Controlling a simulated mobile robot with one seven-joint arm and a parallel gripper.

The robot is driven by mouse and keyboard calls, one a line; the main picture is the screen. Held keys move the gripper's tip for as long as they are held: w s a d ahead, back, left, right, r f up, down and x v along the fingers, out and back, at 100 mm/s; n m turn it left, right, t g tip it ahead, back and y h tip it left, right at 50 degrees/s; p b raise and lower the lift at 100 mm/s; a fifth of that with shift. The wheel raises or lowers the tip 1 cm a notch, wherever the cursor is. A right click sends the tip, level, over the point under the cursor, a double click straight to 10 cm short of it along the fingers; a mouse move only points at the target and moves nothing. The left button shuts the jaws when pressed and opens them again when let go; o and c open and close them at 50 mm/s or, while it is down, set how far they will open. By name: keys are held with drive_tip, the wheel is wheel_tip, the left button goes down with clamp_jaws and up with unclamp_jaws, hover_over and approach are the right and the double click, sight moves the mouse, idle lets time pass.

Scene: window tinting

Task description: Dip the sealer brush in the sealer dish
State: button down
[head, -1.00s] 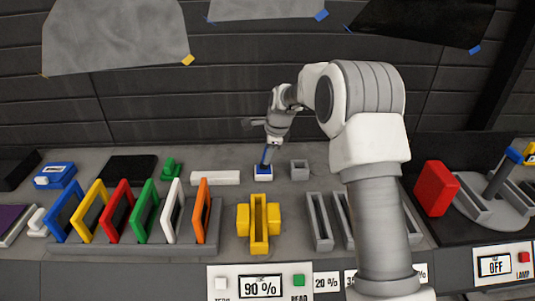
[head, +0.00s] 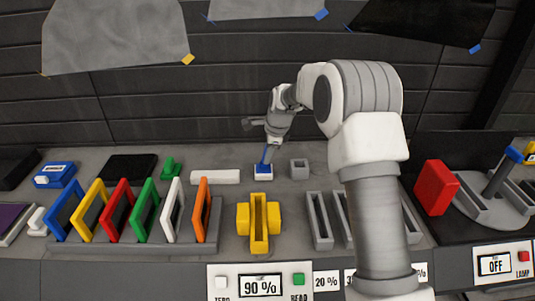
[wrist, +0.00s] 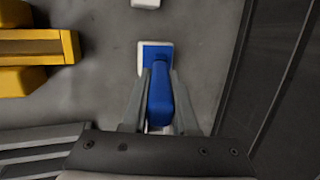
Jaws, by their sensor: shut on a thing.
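The sealer brush has a blue handle (wrist: 160,95) and shows as a thin blue stick in the head view (head: 266,155). My gripper (head: 271,142) is shut on it, with a grey finger on each side of the handle in the wrist view.
A yellow holder (head: 258,222) is in front. A rack of coloured frames (head: 135,247) stands front left, grey slotted stands (head: 319,222) front right.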

drive_tip(key=shift+r+p, duration=2.5)
drive_tip(key=shift+r, duration=1)
